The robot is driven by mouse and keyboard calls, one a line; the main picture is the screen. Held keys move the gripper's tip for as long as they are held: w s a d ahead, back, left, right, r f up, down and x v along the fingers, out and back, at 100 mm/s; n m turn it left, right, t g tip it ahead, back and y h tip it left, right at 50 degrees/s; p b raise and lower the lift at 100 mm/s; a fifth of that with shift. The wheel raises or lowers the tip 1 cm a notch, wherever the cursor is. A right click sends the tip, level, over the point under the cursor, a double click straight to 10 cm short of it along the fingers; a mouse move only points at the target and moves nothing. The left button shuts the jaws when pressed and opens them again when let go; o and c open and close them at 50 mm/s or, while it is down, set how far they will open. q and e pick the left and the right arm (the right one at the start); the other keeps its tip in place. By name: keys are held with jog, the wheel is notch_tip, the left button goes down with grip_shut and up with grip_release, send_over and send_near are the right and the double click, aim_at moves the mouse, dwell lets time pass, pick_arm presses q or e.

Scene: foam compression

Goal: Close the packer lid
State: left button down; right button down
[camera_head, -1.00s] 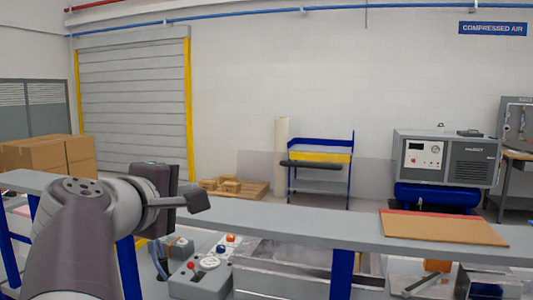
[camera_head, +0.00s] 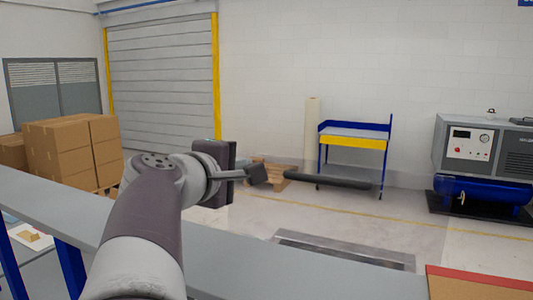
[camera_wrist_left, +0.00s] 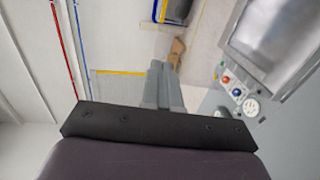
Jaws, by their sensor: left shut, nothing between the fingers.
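The packer lid seems to be a faintly tinted see-through panel, raised, with a dark bar (camera_head: 328,180) that looks like its handle. My left gripper (camera_head: 258,174) is shut and empty, its dark tips just left of the bar's left end. I cannot tell whether they touch or differ in depth. In the left wrist view the left gripper (camera_wrist_left: 165,85) points away from the camera. Beside it lie a bright metal chamber (camera_wrist_left: 272,35), probably the packer's, and a panel with coloured buttons (camera_wrist_left: 236,94). My right gripper is out of view.
A grey beam (camera_head: 70,213) on blue posts crosses below my left arm. A brown board with a red edge (camera_head: 470,284) lies at the lower right. Behind stand cartons (camera_head: 68,150), a blue and yellow cart (camera_head: 355,141) and a compressor (camera_head: 480,148).

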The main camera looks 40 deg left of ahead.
aim_at(270, 159)
pick_arm(q)
jog(key=p+x, duration=0.2)
jog(key=x, duration=0.8)
jog(key=shift+w+a+f, duration=0.15)
jog(key=shift+w+f, duration=0.05)
jog(key=shift+w, duration=0.3)
jog(key=shift+s+r, duration=0.1)
